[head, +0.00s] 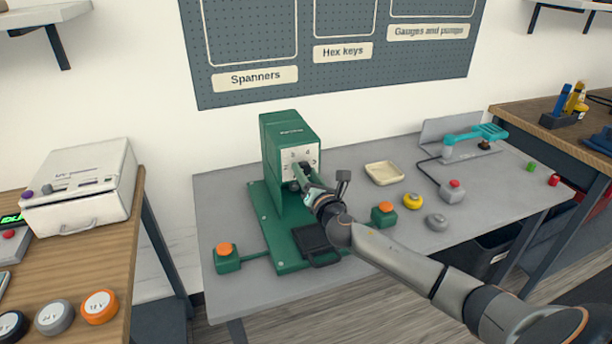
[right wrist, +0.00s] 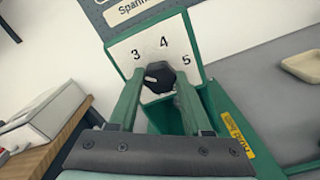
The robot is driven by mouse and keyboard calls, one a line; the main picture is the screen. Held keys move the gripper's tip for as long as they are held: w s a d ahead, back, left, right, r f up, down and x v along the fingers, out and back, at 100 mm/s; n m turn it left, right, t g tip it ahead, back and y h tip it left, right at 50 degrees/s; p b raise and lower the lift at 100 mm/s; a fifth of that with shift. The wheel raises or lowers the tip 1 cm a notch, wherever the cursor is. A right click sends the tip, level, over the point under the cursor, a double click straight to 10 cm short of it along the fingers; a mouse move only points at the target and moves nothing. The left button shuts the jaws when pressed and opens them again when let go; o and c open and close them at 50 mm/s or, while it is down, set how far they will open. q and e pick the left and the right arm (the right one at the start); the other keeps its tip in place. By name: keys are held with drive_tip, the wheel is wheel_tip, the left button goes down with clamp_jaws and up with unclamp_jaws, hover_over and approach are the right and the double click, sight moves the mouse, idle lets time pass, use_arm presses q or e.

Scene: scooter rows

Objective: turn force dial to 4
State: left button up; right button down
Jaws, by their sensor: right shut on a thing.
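The green machine (head: 280,140) stands on the grey bench with a white dial face (head: 298,157) on its front. In the right wrist view the black force dial (right wrist: 160,78) sits below the printed 3, 4 and 5. A short white mark on the dial lies on its left side, pointing roughly towards the 3 side and away from the 4. My right gripper (right wrist: 158,82) has one green finger on each side of the dial and is shut on it. In the head view my right gripper (head: 301,176) covers most of the dial. My left gripper is out of view.
Green boxes with orange buttons stand at the left (head: 227,257) and right (head: 384,214) of the machine. A cream tray (head: 384,173), a yellow button (head: 413,201) and a grey one (head: 436,222) lie to the right. A white case (head: 85,185) sits on the left table.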

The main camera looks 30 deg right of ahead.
drive_tip(key=m, duration=0.4)
drive_tip(key=shift+m+b, duration=0.4)
drive_tip(key=m, duration=0.3)
drive_tip(key=shift+d+m, duration=0.1)
drive_tip(key=shift+m, duration=0.3)
drive_tip(key=m, duration=0.3)
drive_tip(key=shift+m, duration=2.1)
drive_tip(key=shift+c, duration=1.7)
unclamp_jaws()
drive_tip(key=shift+s+f, duration=0.1)
